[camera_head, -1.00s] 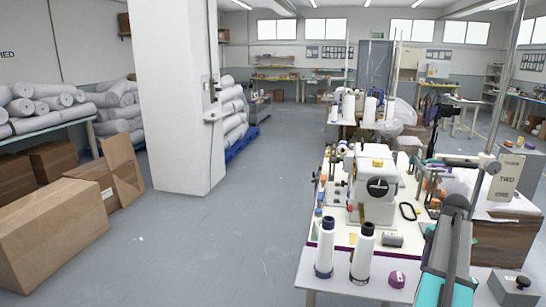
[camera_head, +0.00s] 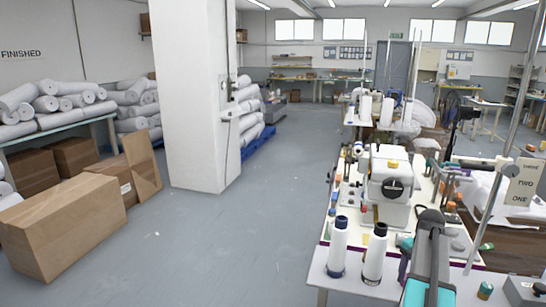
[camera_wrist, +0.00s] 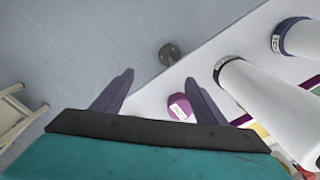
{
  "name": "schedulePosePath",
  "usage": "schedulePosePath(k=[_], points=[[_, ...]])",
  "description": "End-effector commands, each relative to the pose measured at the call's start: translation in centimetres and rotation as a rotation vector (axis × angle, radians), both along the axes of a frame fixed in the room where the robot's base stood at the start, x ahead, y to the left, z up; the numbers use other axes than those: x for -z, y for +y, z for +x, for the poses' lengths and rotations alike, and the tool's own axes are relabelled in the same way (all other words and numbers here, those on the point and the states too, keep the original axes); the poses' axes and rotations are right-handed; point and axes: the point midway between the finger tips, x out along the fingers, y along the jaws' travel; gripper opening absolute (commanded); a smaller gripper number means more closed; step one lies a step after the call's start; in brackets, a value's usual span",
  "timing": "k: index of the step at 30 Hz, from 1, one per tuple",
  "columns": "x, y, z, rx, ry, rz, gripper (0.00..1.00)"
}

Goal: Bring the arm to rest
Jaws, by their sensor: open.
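My gripper (camera_wrist: 158,88) shows in the wrist view with its two purple fingers spread apart. Nothing is held between them. A round purple item with a white label (camera_wrist: 180,107) lies on the white table beyond the fingers and appears between them. My grey and teal arm (camera_head: 430,262) reaches up from the bottom of the head view, at the right, over the near end of the sewing table. The gripper cannot be made out clearly in the head view.
The white sewing machine (camera_head: 390,185) and two thread cones, one left (camera_head: 338,248) and one right (camera_head: 374,255), stand near my arm. A thin metal pole (camera_head: 497,175) rises at the right. Cardboard boxes (camera_head: 65,235) lie left of the white column (camera_head: 200,120). Floor between is clear.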

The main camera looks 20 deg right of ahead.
Motion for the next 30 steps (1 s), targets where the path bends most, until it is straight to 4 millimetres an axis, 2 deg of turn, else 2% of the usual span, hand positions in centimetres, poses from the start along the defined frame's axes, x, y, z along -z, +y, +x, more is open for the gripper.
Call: schedulePosePath(k=[1, 6, 15, 23, 30], points=[[1.0, 1.8, 1.0, -0.046, 0.002, 0.003, 0.66], [3.7, 7.0, 4.2, -0.194, 0.001, 0.002, 0.66], [8.2, 16.2, 8.1, -0.448, 0.000, 0.000, 0.66], [11.9, 24.8, 9.9, -0.674, -0.001, -0.001, 0.66], [15.0, 32.6, 10.3, -0.885, -0.001, -0.002, 0.66]])
